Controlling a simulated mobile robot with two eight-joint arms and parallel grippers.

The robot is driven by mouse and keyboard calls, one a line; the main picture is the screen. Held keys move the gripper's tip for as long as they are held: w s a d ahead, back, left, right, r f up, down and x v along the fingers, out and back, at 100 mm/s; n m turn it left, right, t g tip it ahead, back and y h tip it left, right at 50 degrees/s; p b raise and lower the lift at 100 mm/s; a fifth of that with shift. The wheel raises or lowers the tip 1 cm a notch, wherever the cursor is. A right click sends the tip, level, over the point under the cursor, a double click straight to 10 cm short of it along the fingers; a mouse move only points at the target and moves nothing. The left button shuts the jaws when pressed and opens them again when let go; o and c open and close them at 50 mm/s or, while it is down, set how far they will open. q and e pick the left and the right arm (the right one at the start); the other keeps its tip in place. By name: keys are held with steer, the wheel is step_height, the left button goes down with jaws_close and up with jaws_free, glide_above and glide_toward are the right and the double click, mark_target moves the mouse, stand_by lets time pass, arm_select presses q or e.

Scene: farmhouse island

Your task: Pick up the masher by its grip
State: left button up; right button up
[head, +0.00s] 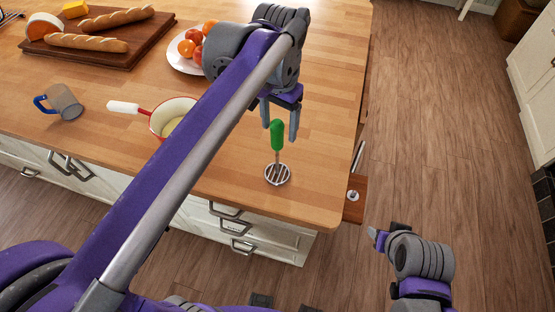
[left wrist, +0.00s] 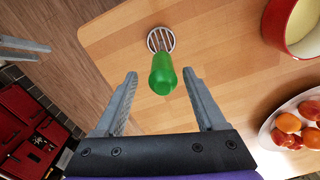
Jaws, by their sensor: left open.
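The masher stands upright on the island top near its front right corner, with its round slotted metal head (head: 278,174) down and its green grip (head: 277,135) up. My left gripper (head: 279,126) is open above and around the top of the grip in the head view. In the left wrist view the green grip (left wrist: 162,75) shows between the two spread fingers (left wrist: 161,98), a little ahead of their tips, with clear space on both sides. The metal head (left wrist: 161,39) lies beyond it. My right gripper (head: 378,238) is off the island at the lower right; its jaws are unclear.
A red-rimmed pan (head: 160,107) with a white handle stands left of the masher. A white fruit plate (head: 180,63), a grey mug (head: 66,102) and a wooden bread board (head: 150,38) are farther back. The island's right edge (head: 354,135) is close by.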

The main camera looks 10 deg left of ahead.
mark_target(277, 138)
arm_select(q)
steer(key=f, duration=0.4)
steer(key=shift+a+f, duration=0.2)
steer(key=shift+f, duration=0.1)
jaws_close()
